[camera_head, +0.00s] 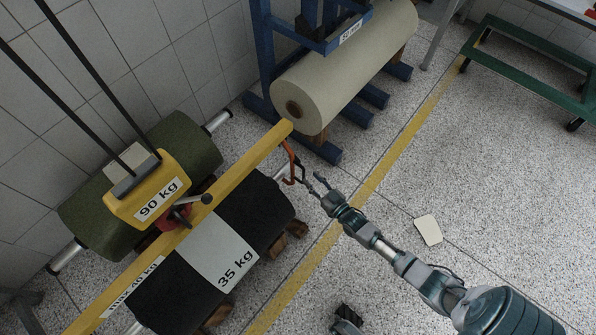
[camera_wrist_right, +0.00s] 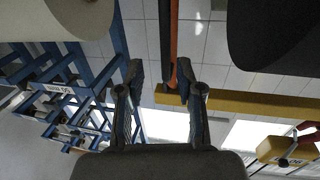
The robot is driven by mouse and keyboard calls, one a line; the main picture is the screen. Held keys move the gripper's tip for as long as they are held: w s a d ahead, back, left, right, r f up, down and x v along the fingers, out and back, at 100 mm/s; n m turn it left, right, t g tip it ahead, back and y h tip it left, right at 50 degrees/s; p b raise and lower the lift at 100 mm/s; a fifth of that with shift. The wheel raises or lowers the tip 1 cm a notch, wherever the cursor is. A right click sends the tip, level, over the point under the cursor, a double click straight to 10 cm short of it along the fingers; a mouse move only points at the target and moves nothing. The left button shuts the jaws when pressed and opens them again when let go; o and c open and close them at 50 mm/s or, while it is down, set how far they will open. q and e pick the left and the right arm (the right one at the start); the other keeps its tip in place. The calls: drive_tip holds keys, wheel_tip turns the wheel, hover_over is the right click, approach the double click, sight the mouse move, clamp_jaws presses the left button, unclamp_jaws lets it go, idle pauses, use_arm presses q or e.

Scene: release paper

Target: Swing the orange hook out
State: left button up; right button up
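The orange hook (camera_head: 291,160) hangs from the end of the yellow beam (camera_head: 235,163) in the head view, with a dark lower part. My right gripper (camera_head: 318,184) is just to the right of the hook. In the right wrist view, the fingers of my right gripper (camera_wrist_right: 160,72) are apart. The orange bar of the hook (camera_wrist_right: 173,45) and a dark strip beside it run between the fingertips, nearer the right finger. I cannot tell whether it touches. My left gripper (camera_head: 345,320) shows only partly at the bottom edge; its fingers are unclear.
A dark roll with a 35 kg label (camera_head: 262,215) lies under the beam; a green roll (camera_head: 185,145) lies behind. A large cream roll (camera_head: 345,70) sits on a blue rack (camera_head: 262,60) beyond the hook. A pale card (camera_head: 428,230) lies on open floor at right.

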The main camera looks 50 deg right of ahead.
sight(304, 175)
drive_tip(key=w, duration=0.1)
drive_tip(key=w+b, duration=0.1)
drive_tip(key=w, duration=0.2)
drive_tip(key=shift+w+a+r, duration=0.15)
drive_tip(key=shift+w+a, duration=0.05)
drive_tip(key=shift+a, duration=0.05)
drive_tip(key=shift+w+d, duration=0.15)
drive_tip(key=shift+d, duration=0.15)
drive_tip(key=c, duration=0.5)
drive_tip(key=shift+a, duration=0.15)
clamp_jaws()
